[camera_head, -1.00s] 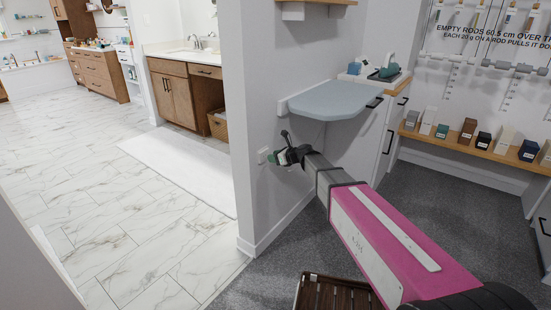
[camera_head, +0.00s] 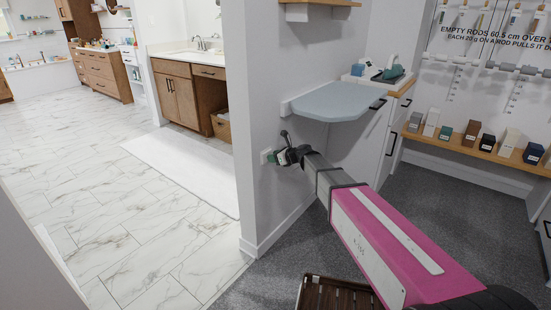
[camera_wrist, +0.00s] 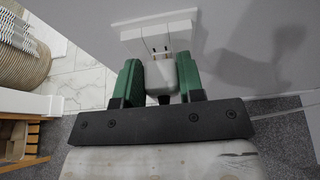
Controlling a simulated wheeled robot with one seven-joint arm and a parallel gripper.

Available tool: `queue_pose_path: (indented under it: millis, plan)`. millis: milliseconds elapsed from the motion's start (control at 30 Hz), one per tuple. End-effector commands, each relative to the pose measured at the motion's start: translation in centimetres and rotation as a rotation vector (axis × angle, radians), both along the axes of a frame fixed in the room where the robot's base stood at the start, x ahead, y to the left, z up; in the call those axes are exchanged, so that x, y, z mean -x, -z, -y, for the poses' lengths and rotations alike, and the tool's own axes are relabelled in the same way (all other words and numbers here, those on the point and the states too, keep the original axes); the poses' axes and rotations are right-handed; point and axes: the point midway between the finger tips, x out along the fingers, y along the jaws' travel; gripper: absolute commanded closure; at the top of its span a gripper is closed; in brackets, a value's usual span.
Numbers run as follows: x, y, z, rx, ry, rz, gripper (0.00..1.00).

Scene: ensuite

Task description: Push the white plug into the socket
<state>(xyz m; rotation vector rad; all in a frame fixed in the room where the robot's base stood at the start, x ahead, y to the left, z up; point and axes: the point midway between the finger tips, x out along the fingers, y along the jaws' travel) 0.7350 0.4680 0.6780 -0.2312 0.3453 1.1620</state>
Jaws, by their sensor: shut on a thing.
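The white plug (camera_wrist: 162,76) sits between the green fingers of my gripper (camera_wrist: 160,82) in the wrist view. My gripper is shut on it. The white socket (camera_wrist: 157,30) is on the grey wall just beyond the plug. The plug's pins point at the socket face, and short dark marks show between plug body and socket. I cannot tell how deep the pins are. In the head view my gripper (camera_head: 287,157) is close to the wall beside the socket (camera_head: 266,156), and the plug is hidden there.
A grey-blue shelf (camera_head: 345,101) juts from the wall above my arm. A dark slatted wooden item (camera_head: 335,294) is on the floor below. A woven basket (camera_wrist: 22,55) shows at left in the wrist view. A pale cable (camera_wrist: 285,98) runs right from my gripper.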

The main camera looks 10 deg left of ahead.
Motion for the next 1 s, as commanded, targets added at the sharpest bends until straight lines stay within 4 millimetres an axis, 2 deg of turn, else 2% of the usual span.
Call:
queue_pose_path:
  millis: [1000]
  plan:
    - [-0.7, 0.0, -1.5, -0.001, 0.0, 0.0, 0.88]
